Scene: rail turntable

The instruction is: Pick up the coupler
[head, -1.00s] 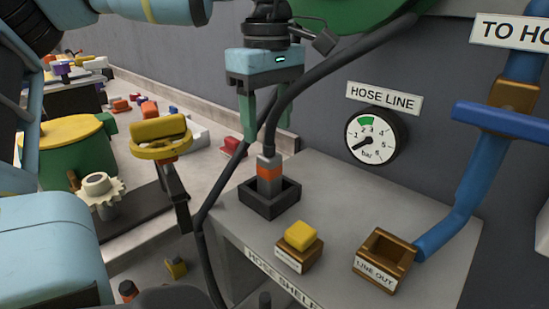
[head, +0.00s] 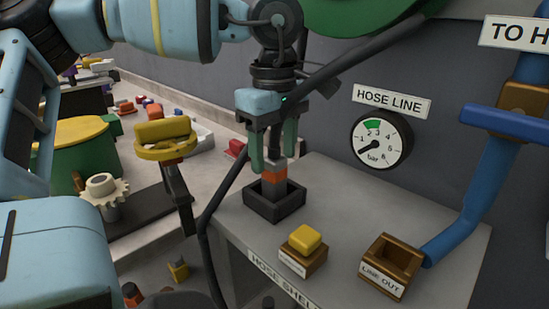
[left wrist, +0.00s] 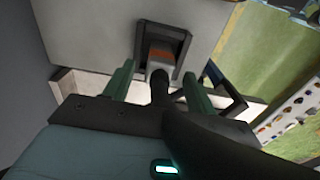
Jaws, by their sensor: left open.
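The coupler (head: 274,180), grey with an orange band, stands upright in a square black holder (head: 275,210) on the hose shelf. A black hose runs from its top. My left gripper (head: 271,168) is open above the holder, pointing down, with its green fingers around the coupler's upper part. In the left wrist view the coupler (left wrist: 159,62) shows between and beyond the open fingertips (left wrist: 160,75). The hose passes close under that camera and hides part of the view. I cannot tell whether a finger touches the coupler. My right gripper is not in view.
A yellow button block (head: 305,241) and the open LINE OUT box (head: 388,266) stand on the shelf (head: 345,215) in front and to the right. A blue pipe (head: 480,200) rises on the right. A round gauge (head: 382,140) hangs on the wall behind.

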